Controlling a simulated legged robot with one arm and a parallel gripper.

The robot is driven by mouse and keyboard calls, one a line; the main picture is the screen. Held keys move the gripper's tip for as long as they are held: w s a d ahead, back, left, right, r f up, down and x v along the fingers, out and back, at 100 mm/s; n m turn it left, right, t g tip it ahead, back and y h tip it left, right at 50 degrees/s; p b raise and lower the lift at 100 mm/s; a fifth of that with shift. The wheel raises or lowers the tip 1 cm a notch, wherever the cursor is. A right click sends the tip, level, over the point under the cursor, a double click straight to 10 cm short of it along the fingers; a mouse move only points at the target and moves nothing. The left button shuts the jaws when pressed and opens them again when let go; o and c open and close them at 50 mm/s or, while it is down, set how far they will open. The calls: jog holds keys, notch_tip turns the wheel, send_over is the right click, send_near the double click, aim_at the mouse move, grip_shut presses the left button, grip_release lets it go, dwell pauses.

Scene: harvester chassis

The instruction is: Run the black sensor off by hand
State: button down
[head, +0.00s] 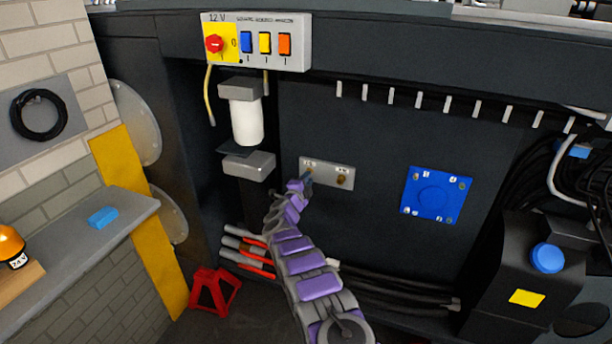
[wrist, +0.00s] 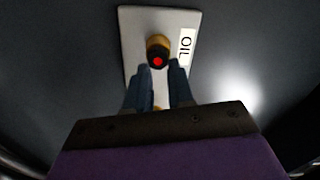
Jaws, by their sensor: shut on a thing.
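The black sensor (wrist: 158,62) shows in the wrist view as a dark round end with a red centre, in a brass fitting on the grey plate (wrist: 133,23) beside a label reading OIL. My gripper (wrist: 159,72) has one blue-grey finger on each side of it and is shut on it. In the head view, my gripper (head: 307,178) is at the left fitting of the small grey plate (head: 328,176) and hides most of it. The right brass fitting (head: 343,181) is clear of my gripper.
A white cylinder filter (head: 246,121) hangs left of the plate, under a 12 V switch box (head: 300,54). A blue square cover (head: 436,195) is to the right. Hoses (head: 400,292) run below. A red stand (head: 213,291) is on the floor; a grey shelf (head: 75,250) is at left.

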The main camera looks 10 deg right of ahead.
jog(key=n+b, duration=0.1)
jog(key=n, duration=0.7)
jog(key=a+n, duration=0.1)
jog(key=n, duration=0.7)
jog(key=n+b, duration=0.1)
jog(key=n, duration=0.8)
jog(key=shift+w+a+b, duration=0.15)
jog(key=shift+b, duration=0.2)
